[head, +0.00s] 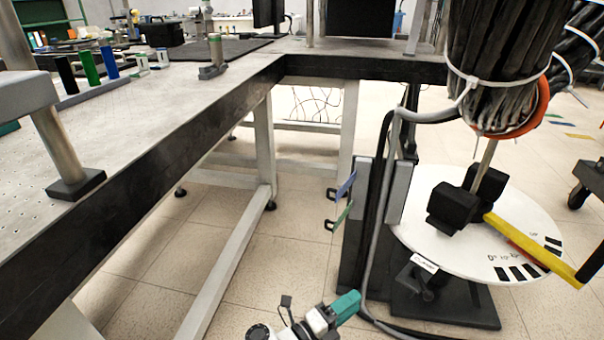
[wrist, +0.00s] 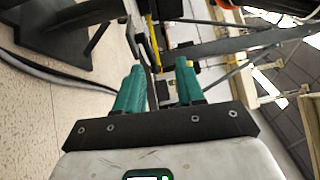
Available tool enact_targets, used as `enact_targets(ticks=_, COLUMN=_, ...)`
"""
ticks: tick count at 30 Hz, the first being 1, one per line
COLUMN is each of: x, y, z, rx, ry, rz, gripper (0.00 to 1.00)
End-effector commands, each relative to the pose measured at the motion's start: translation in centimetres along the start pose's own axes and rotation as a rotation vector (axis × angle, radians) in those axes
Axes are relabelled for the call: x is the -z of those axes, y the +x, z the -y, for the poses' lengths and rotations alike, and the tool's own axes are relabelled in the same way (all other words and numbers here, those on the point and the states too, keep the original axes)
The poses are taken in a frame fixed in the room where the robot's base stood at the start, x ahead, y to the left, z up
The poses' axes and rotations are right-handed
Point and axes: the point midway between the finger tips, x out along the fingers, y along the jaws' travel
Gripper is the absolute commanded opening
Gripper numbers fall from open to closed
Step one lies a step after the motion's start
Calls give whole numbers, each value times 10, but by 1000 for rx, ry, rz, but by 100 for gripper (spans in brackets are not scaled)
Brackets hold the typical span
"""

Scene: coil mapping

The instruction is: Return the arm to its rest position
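My gripper (head: 345,306) shows at the bottom of the head view as a teal-fingered end, low over the floor, just left of the black stand and its cables. In the wrist view my gripper (wrist: 160,78) has its two teal fingers spread apart, with a clear gap and nothing visibly held between them. A thin black upright and a yellow bar show beyond the gap, apparently behind the fingers. Part of my arm shows at the bottom edge of the head view; the rest is out of frame.
A white round plate (head: 425,232) with a yellow bar (head: 530,250) stands on a black base at right, below a thick cable coil (head: 500,60). A grey cable (head: 370,270) runs down close to my gripper. The long table (head: 170,110) fills the left; floor beneath is open.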

Motion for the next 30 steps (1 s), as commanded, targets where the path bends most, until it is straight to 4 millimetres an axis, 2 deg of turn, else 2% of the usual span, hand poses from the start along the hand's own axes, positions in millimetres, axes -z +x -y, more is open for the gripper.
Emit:
enact_targets(ticks=5, x=-14, y=24, z=9, rx=66, ry=-7, rz=153, gripper=38)
enact_targets(ticks=10, x=-32, y=46, z=25, rx=167, ry=-52, rz=385, gripper=38)
enact_targets(ticks=14, x=-42, y=51, z=36, rx=258, ry=-136, rz=601, gripper=38)
enact_targets(ticks=18, x=-45, y=45, z=40, rx=339, ry=-269, rz=824, gripper=38)
enact_targets(ticks=22, x=-36, y=32, z=35, rx=390, ry=-425, rz=1018, gripper=38)
enact_targets(ticks=25, x=-22, y=21, z=24, rx=410, ry=-564, rz=1156, gripper=38)
enact_targets(ticks=30, x=20, y=3, z=-2, rx=390, ry=-828, rz=1370, gripper=38)
